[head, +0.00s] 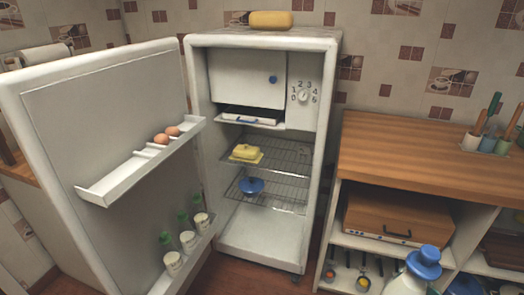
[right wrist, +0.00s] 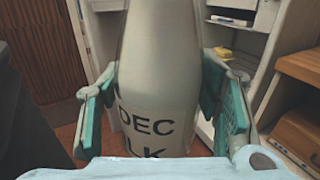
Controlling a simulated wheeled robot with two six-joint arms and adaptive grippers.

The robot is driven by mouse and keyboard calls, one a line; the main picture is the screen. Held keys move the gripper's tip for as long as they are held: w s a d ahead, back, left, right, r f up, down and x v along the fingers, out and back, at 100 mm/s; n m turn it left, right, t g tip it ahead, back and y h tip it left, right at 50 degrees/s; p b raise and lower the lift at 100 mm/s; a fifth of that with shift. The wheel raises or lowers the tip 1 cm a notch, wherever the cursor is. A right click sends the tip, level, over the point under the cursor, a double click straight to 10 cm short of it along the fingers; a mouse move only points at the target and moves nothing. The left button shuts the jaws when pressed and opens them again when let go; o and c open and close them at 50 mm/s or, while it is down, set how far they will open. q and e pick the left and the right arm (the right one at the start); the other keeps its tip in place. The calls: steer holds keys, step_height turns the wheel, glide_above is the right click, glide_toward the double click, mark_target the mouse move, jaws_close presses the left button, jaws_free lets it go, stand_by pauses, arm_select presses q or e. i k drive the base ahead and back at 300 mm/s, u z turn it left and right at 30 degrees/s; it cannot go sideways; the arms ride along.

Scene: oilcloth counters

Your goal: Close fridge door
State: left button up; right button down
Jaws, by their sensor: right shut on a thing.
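The white fridge (head: 322,130) stands in the middle of the head view. Its door (head: 85,105) is wide open, swung out to the left with its inner side showing. In the right wrist view, my right gripper (right wrist: 158,110) has its green-padded fingers on both sides of a pale bottle (right wrist: 155,85) with dark lettering, and is shut on it. The bottle's top and bottom are outside that view. The fridge's open interior (right wrist: 222,72) shows behind it at the right. My left gripper is in neither view.
Eggs (head: 165,136) and several small jars (head: 188,240) sit on the door shelves. Butter (head: 246,152) and a blue-lidded dish (head: 251,186) stand on the wire racks. A wooden-topped counter (head: 420,155) stands to the right, with a wooden box (head: 398,214) below.

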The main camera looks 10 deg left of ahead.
mark_target(86, 126)
steer(key=z, duration=3.1)
steer(key=k, duration=3)
steer(key=u, duration=1.1)
